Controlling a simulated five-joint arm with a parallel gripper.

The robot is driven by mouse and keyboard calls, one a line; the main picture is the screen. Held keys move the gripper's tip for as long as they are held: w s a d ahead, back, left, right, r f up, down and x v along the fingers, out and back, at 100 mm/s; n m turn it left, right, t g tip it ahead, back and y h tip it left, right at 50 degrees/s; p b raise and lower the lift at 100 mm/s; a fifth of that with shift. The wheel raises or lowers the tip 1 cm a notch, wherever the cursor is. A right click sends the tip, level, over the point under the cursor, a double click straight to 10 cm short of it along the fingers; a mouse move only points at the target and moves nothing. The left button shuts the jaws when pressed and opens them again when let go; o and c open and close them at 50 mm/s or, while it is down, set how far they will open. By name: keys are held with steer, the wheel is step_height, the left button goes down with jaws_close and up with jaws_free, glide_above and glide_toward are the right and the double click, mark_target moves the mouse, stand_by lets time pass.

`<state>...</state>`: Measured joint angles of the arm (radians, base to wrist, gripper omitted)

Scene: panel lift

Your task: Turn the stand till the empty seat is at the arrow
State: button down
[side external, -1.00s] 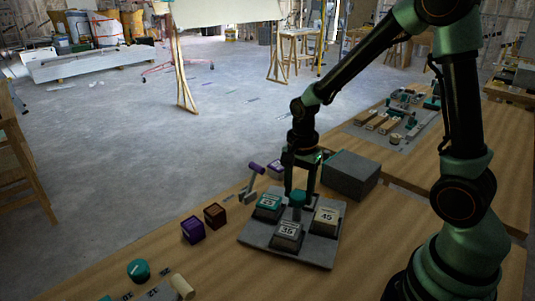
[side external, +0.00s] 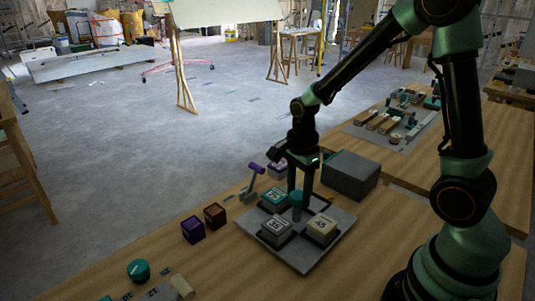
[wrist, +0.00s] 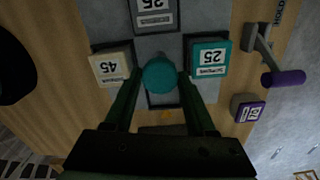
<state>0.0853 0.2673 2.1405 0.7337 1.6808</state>
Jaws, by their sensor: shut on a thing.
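The stand (side external: 305,258) is a grey square plate on the wooden table. Its teal centre knob (side external: 296,199) is between the fingers of my gripper (side external: 299,191), which is shut on it; the knob also shows in the wrist view (wrist: 159,75). Around it sit a teal block (side external: 275,199), a grey block (side external: 277,231) and a beige block marked 45 (side external: 321,228). The empty seat (side external: 319,203) is a dark-edged square at the back right, partly hidden by my fingers.
A grey box (side external: 351,175) stands behind the stand. A lever with a purple handle (side external: 257,168), a purple block (side external: 193,229) and a brown block (side external: 215,215) are to the left. A teal dial (side external: 138,270) is at the front left.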

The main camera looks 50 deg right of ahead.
steer(key=shift+r, duration=0.1)
stand_by(0.5)
steer(key=shift+c, duration=1.2)
jaws_free()
step_height(320, 180, up, 12)
steer(key=s+a+r+n+t, duration=0.1)
steer(key=s+r+n+t, duration=0.1)
steer(key=n, duration=0.8)
steer(key=s+a+r+n+t, duration=0.2)
steer(key=s+n+t, duration=0.1)
steer(key=n, duration=0.7)
steer(key=shift+s+r+t, duration=0.25)
steer(key=shift+s+t, duration=0.05)
steer(key=shift+s, duration=0.45)
